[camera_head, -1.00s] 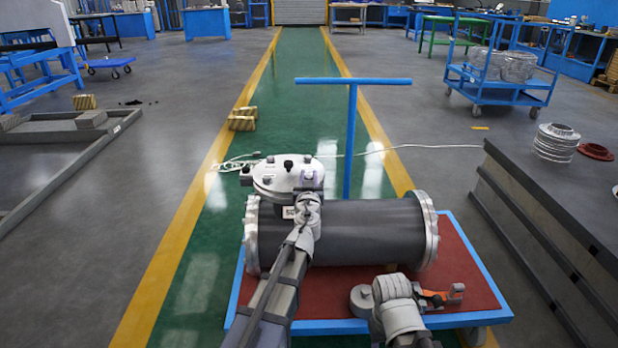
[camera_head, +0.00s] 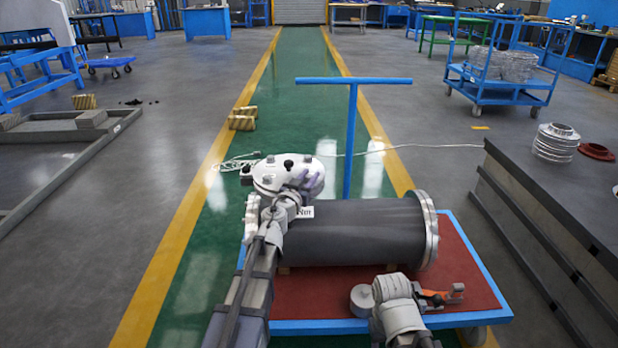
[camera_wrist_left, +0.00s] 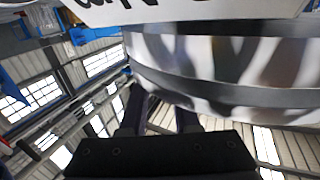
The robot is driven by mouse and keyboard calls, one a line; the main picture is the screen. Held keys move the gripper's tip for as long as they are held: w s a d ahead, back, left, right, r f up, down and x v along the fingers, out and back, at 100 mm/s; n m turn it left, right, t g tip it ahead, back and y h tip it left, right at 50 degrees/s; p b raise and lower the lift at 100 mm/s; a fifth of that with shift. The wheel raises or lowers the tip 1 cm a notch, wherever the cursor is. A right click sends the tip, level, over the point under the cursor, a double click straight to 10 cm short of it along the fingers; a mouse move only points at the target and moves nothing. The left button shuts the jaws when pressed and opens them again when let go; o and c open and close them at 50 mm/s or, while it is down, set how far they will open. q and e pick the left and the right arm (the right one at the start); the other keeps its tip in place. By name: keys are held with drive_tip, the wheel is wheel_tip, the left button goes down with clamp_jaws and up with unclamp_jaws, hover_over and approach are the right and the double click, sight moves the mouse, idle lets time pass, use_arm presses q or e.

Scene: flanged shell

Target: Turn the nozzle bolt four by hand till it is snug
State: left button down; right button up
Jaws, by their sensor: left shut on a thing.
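The dark grey shell (camera_head: 365,232) lies on its side on the cart, with pale bolted flanges at its ends. The nozzle's round light cover (camera_head: 275,174) stands on top at the shell's left end, with several dark bolts (camera_head: 288,164) around it. My left gripper (camera_head: 308,183) is at the right edge of the cover, shut on a nozzle bolt, which its jaws hide. In the left wrist view, the two dark fingers (camera_wrist_left: 160,115) reach up beside the shiny flange rim (camera_wrist_left: 225,65). My right wrist (camera_head: 392,288) is low over the cart; its jaw opening is unclear.
The blue-framed cart has a red deck (camera_head: 465,270) and an upright T-handle (camera_head: 352,140) behind the shell. An orange and grey item (camera_head: 440,296) is beside my right wrist. A dark bench (camera_head: 560,200) stands right. A white cable (camera_head: 400,148) crosses the floor behind.

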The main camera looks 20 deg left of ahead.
use_arm(q)
drive_tip(key=shift+w, duration=0.1)
drive_tip(key=c, duration=0.6)
unclamp_jaws()
drive_tip(key=shift+r, duration=0.1)
drive_tip(key=shift+c, duration=0.2)
drive_tip(key=shift+s+a, duration=0.15)
drive_tip(key=shift+s, duration=1.15)
drive_tip(key=shift+s+a, duration=0.2)
drive_tip(key=shift+s, duration=1.15)
drive_tip(key=shift+s+a, duration=0.15)
drive_tip(key=shift+s, duration=1.15)
